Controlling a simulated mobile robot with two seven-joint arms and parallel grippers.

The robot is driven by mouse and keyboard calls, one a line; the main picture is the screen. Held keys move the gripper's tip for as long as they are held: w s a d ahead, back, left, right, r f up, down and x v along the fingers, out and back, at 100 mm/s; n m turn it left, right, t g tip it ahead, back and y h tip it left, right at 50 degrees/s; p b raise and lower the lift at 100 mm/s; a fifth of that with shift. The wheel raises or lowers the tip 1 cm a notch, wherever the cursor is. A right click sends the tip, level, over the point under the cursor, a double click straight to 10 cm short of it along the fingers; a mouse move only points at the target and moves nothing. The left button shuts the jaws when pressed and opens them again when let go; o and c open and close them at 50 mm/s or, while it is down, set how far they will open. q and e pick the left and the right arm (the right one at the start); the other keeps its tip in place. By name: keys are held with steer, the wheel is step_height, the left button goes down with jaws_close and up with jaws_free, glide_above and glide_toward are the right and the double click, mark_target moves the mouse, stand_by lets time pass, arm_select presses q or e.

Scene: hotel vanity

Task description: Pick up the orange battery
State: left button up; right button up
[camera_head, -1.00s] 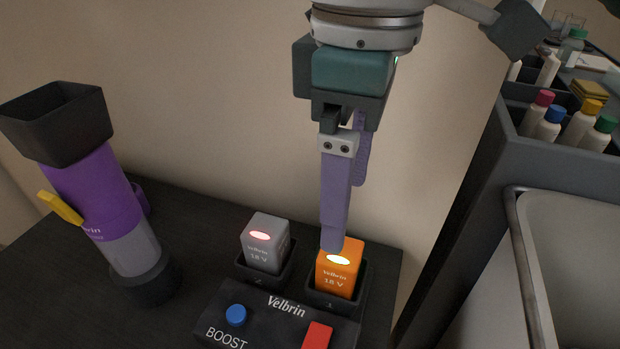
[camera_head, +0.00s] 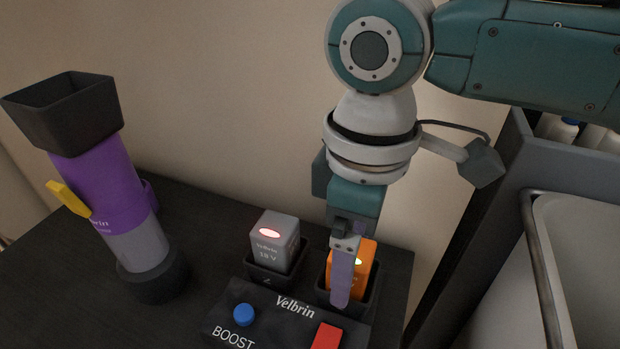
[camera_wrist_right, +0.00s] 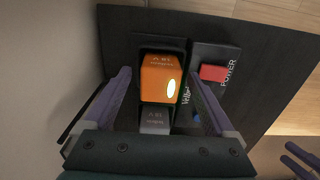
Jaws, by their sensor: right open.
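The orange battery (camera_head: 364,262) stands upright in the right slot of the black Velbrin charger (camera_head: 283,319), its top light glowing pale yellow. My right gripper (camera_head: 347,290) has come down over it, with one purple finger in front of the battery in the head view and the other finger hidden. In the right wrist view the orange battery (camera_wrist_right: 160,79) lies between the two open fingers of the gripper (camera_wrist_right: 160,88), with a gap on both sides. A grey battery (camera_head: 275,242) with a red light stands in the left slot.
A purple and grey device with a dark square hopper (camera_head: 104,210) stands at the left on the dark tabletop (camera_head: 208,218). A blue button (camera_head: 243,314) and a red switch (camera_head: 326,336) are on the charger's front.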

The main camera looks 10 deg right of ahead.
jaws_close()
stand_by(0.6)
